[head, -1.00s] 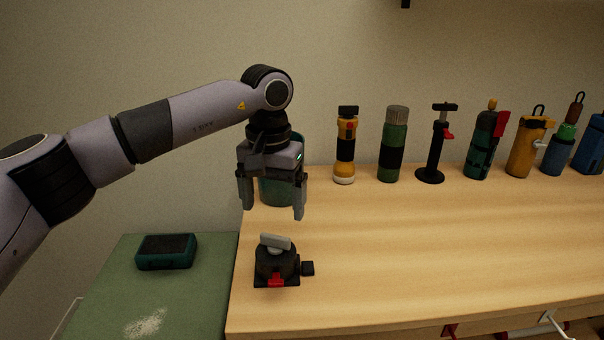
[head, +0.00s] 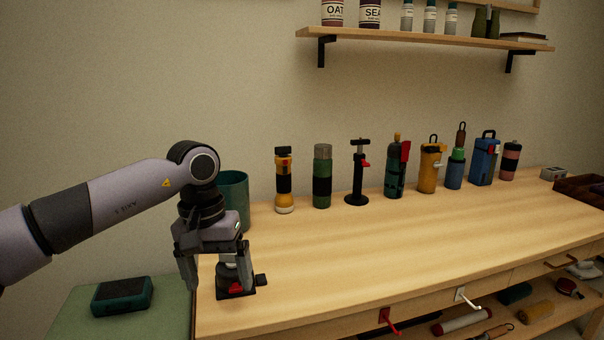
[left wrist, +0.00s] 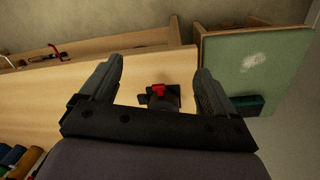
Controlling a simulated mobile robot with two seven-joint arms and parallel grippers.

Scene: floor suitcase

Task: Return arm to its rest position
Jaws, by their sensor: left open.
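My left gripper (head: 216,268) is open and empty, pointing down over the left end of the wooden workbench (head: 330,265). A small black device with a red tab (head: 236,288) stands on the bench just beyond and beneath the fingers, partly hidden by them in the head view. In the left wrist view, the open fingers (left wrist: 150,90) flank the same device (left wrist: 158,95), with clear space around it. My left arm comes in from the left, bent at the elbow joint. My right gripper is not in view.
A teal bin (head: 235,190) stands behind the gripper. Several bottles and tools, including a yellow-black flashlight (head: 284,182), line the back of the bench. A green surface (head: 165,310) at left holds a dark teal box (head: 122,297). A wall shelf (head: 420,36) hangs above. The bench middle is clear.

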